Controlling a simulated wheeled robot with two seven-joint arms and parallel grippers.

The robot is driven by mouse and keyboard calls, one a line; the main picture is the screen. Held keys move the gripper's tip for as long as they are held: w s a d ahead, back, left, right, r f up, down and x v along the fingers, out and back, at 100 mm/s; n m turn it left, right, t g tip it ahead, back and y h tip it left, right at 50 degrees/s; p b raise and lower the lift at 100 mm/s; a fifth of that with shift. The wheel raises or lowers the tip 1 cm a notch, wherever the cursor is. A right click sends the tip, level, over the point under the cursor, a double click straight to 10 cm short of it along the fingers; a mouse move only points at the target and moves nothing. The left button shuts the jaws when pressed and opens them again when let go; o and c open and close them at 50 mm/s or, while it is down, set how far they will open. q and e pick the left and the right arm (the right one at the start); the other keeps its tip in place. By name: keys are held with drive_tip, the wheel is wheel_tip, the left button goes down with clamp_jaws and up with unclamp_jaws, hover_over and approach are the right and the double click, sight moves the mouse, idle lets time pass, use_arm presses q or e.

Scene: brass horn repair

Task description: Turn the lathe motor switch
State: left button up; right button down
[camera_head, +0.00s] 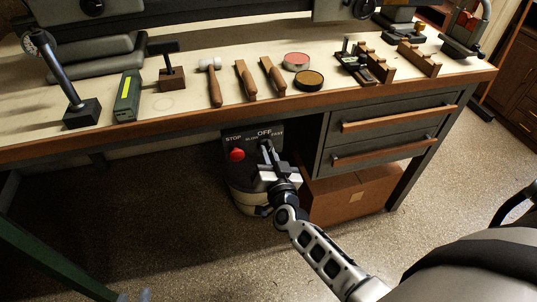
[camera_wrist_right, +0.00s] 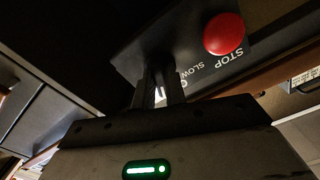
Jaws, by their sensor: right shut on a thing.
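The lathe motor switch panel (camera_head: 236,138) is a dark plate under the bench's front edge, marked STOP, SLOW, OFF and FAST. A red stop button (camera_head: 236,155) sits at its left; the button also shows in the right wrist view (camera_wrist_right: 224,34). My right gripper (camera_head: 266,148) is at the panel beneath the OFF mark, its jaws shut on the switch lever. In the right wrist view the fingers (camera_wrist_right: 160,88) hide most of the lever and part of the lettering. Small pale shapes at the bottom left edge of the head view may be my left gripper; I cannot tell its state.
The bench top (camera_head: 190,110) above holds a mallet (camera_head: 213,80), wooden-handled tools, a green box (camera_head: 128,96) and two round tins. Drawers (camera_head: 390,130) and a brown box (camera_head: 355,195) stand right of the panel.

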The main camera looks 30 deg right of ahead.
drive_tip(key=shift+m, duration=1.5)
drive_tip(key=c, duration=1.4)
unclamp_jaws()
drive_tip(key=shift+c, duration=0.2)
